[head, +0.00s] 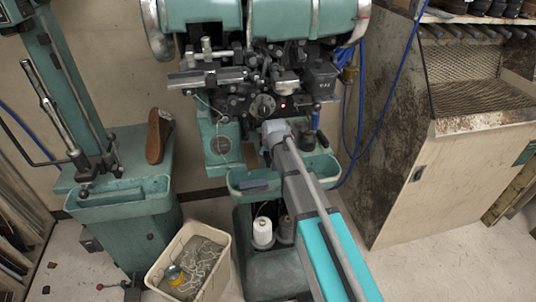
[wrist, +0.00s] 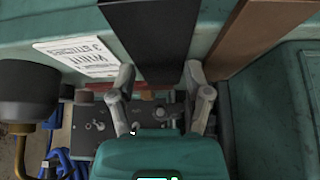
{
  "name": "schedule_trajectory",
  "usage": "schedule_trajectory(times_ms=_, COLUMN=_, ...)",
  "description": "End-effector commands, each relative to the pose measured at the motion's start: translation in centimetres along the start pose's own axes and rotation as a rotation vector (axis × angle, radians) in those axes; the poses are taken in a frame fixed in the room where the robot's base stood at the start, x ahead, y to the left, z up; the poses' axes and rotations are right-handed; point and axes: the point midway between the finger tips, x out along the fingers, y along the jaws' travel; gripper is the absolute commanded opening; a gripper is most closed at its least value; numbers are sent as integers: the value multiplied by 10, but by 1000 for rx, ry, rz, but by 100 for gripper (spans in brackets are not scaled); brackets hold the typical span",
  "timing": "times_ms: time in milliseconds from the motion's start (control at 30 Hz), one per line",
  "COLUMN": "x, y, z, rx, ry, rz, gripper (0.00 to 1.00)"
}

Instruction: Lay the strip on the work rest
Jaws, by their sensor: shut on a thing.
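In the wrist view my gripper (wrist: 161,72) has its two grey fingers on either side of the lower end of a dark, flat strip (wrist: 150,35). It is shut on this strip, which runs up out of the top of the picture; how the fingers touch it is hard to see. A brown flat piece (wrist: 258,35) runs beside it, outside the right finger. In the head view my arm reaches up to the front of the teal stitching machine (head: 300,18) and hides the gripper and strip. I cannot single out the work rest with certainty.
A teal tray (head: 240,177) with a dark piece (head: 253,184) juts out below the machine head. A brown sole (head: 158,135) stands on the left teal stand (head: 120,195). A cream bin (head: 160,262) is on the floor.

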Motion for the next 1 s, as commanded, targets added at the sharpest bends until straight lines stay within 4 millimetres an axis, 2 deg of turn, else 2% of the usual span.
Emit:
schedule_trajectory(times_ms=567, x=6, y=1, z=4, rx=1, ry=0, rz=0, gripper=17)
schedule_trajectory(times_ms=600, x=6, y=1, z=4, rx=1, ry=0, rz=1, gripper=69)
schedule_trajectory(times_ms=767, x=5, y=1, z=3, rx=1, ry=0, rz=1, gripper=98)
schedule_trajectory(times_ms=1000, x=5, y=1, z=3, rx=1, ry=0, rz=1, gripper=98)
